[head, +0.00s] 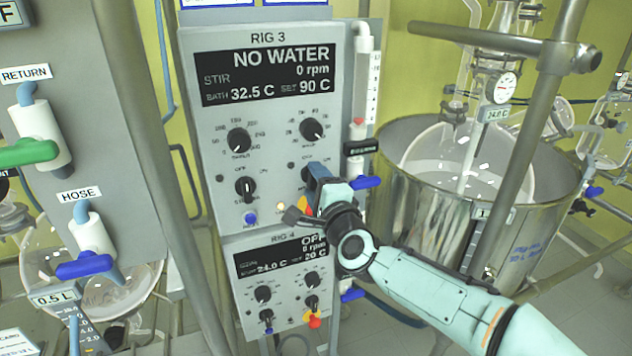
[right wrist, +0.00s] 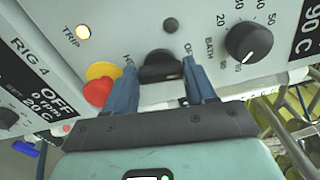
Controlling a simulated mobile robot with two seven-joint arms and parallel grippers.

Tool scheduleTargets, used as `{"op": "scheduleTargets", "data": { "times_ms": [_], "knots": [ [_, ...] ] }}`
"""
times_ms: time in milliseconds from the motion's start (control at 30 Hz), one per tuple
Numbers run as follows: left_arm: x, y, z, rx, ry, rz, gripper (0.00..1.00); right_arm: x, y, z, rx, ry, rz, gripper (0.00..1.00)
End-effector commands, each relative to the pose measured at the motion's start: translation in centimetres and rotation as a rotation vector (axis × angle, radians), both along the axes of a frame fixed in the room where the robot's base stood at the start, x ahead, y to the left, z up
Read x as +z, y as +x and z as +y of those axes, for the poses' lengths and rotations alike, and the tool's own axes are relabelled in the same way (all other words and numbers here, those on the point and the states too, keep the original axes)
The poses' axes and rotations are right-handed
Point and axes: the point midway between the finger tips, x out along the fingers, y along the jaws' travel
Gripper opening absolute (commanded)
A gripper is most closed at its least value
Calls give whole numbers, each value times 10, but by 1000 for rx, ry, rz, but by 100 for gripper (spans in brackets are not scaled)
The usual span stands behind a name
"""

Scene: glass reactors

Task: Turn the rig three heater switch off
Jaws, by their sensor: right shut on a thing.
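The rig 3 panel (head: 268,130) is grey, with a display reading NO WATER, 0 rpm, bath 32.5 C, set 90 C. My right gripper (head: 314,175) reaches its lower right. In the right wrist view, the blue fingers of this gripper (right wrist: 163,88) are closed around the black heater switch knob (right wrist: 160,65), one on each side. The label beside the knob is partly covered by a finger, and an "O..." label is partly visible at its other side. The knob's pointer direction is unclear. In the head view the gripper mostly hides the knob. My left gripper is out of view.
Close by are a red button on a yellow collar (right wrist: 98,88) and a lit TRIP lamp (right wrist: 84,32). The BATH dial (right wrist: 250,42) is beside the knob. The rig 4 panel (head: 275,262) lies below. A glass vessel in a metal bath (head: 400,205) stands at right.

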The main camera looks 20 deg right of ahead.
Motion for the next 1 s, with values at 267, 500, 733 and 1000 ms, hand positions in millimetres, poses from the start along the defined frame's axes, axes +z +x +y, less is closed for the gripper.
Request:
{"op": "scheduleTargets", "data": {
  "times_ms": [267, 500, 733, 1000],
  "knots": [
    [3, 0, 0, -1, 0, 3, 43, -1, 0, 0, 1, -123, 8, 25],
    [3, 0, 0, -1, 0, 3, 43, -1, 0, 0, 0, -161, 10, 25],
    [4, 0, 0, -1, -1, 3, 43, -1, 0, 0, 0, -167, 11, 25],
    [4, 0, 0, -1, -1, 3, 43, -1, 0, 0, 0, -166, 10, 81]
  ]
}}
